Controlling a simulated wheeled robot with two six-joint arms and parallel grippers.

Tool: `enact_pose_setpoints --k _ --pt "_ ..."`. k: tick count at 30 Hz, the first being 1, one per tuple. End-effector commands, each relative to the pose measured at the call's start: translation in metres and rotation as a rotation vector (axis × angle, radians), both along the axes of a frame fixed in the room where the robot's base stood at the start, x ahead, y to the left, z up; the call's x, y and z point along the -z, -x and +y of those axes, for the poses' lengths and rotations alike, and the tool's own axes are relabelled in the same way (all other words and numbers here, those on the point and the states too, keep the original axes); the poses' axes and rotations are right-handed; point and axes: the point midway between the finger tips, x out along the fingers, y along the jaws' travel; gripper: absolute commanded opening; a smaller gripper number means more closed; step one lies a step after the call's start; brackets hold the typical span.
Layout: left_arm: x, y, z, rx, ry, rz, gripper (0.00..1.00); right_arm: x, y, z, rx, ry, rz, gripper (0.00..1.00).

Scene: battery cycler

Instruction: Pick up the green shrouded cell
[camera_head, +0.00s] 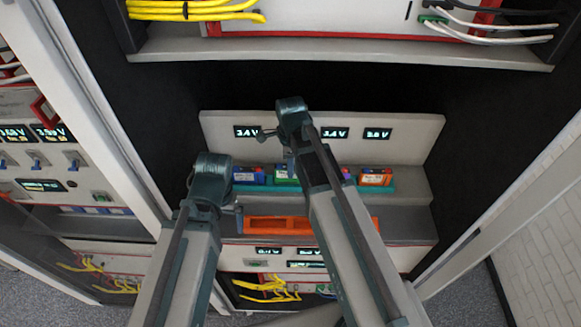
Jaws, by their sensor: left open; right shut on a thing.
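The green shrouded cell (284,175) sits in the row of cells on the shelf, partly covered by my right arm. My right gripper (291,143) is over that cell and shut on it, though the wrist hides its fingertips. I cannot tell whether the cell is lifted. My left gripper (236,214) is open, lower and to the left, in front of the shelf; its fingertips are hard to make out.
A blue cell (247,176) is left of the green one, and an orange cell (375,177) is to the right. Behind stands a grey panel (415,130) with voltage displays. An orange tray (262,225) lies below. Cabinet walls bound both sides.

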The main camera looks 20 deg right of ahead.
Motion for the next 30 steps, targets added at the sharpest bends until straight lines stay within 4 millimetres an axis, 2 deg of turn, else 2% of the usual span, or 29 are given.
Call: enact_pose_setpoints --k 1,12,15,19,30 --pt "-0.012 0.0 0.0 -0.001 0.0 0.0 1.0 -0.012 0.0 0.0 0.0 0.0 0.0 0.0" --pt "-0.07 0.0 0.0 -0.006 0.001 0.001 1.0 -0.07 0.0 0.0 0.0 0.0 0.0 0.0" --pt "-0.08 0.0 0.0 -0.005 0.001 0.002 1.0 -0.08 0.0 0.0 0.0 0.0 0.0 0.0" --pt "-0.086 0.0 0.0 -0.004 0.001 0.002 1.0 -0.086 0.0 0.0 0.0 0.0 0.0 0.0" --pt "-0.084 0.0 0.0 -0.004 0.001 0.002 1.0 -0.084 0.0 0.0 0.0 0.0 0.0 0.0"
